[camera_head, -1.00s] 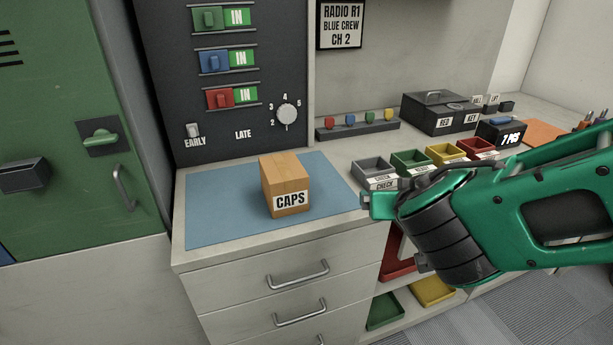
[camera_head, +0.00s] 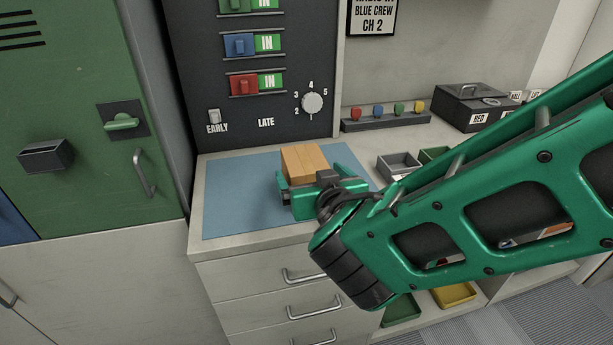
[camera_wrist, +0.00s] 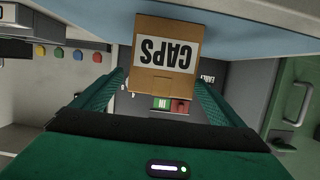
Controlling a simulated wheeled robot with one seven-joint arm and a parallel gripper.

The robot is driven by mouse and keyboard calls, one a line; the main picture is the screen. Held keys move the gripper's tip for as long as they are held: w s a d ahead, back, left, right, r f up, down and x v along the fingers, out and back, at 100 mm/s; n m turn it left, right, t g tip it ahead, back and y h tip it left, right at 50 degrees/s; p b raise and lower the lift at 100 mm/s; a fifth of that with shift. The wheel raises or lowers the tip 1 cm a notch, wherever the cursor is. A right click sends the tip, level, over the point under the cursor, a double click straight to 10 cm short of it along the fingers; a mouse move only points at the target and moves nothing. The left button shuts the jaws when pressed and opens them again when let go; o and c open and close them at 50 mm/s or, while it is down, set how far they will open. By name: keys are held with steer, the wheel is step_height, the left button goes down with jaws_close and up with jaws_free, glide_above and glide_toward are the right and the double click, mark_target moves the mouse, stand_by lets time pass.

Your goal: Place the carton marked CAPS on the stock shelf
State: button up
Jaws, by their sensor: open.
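The brown CAPS carton (camera_head: 303,163) stands on the blue mat (camera_head: 235,190) on the counter. Its label is hidden by my gripper in the head view. In the wrist view the carton (camera_wrist: 165,60) shows its CAPS label upside down, with the fingers at either side of its top-of-picture body. My gripper (camera_head: 318,178) is open, with its fingers reaching toward the carton's near side. I cannot tell whether either finger touches it. No stock shelf can be made out for certain.
A dark panel with switches and a dial (camera_head: 312,103) stands behind the mat. A green locker (camera_head: 75,120) is at the left. Small bins (camera_head: 398,163) and a black box (camera_head: 478,105) are at the right. Drawers (camera_head: 265,285) are below the counter.

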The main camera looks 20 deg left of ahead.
steer(key=shift+x, duration=2.7)
steer(key=c, duration=1.4)
steer(key=shift+c, duration=0.4)
steer(key=shift+r, duration=0.15)
